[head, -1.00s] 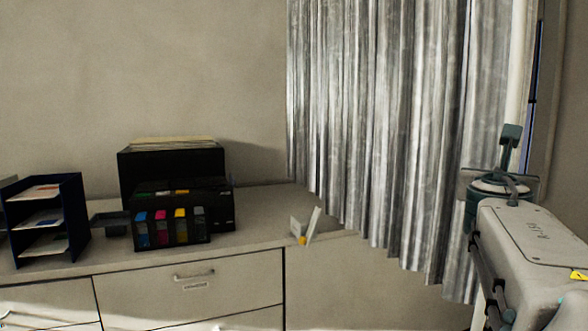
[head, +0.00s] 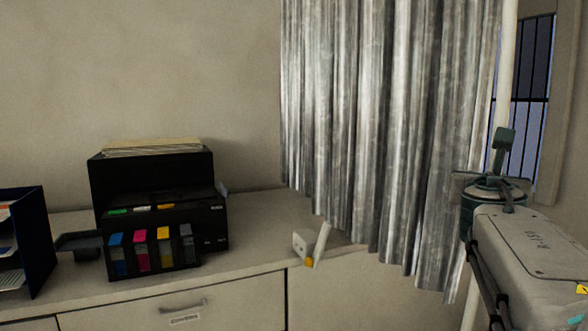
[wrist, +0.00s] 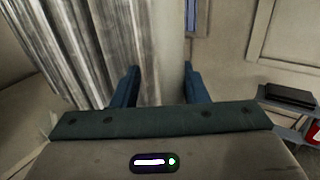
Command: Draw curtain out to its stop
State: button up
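The grey, pleated curtain (head: 385,120) hangs at the right of the head view, and its folds also fill the upper left of the wrist view (wrist: 85,45). A pale upright bar (head: 508,60) runs along its right edge. In the head view my gripper (head: 502,150) is at the bar, and the fingertips are hard to make out there.
A barred window (head: 530,100) shows right of the bar. A cabinet (head: 240,285) stands along the wall, with a black printer (head: 150,215), a blue letter tray (head: 30,240) and a small white object (head: 310,245) on top. The wrist view shows a shelf (wrist: 285,105) at right.

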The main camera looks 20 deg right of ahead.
jog(key=shift+w, duration=0.45)
jog(key=shift+a, duration=0.1)
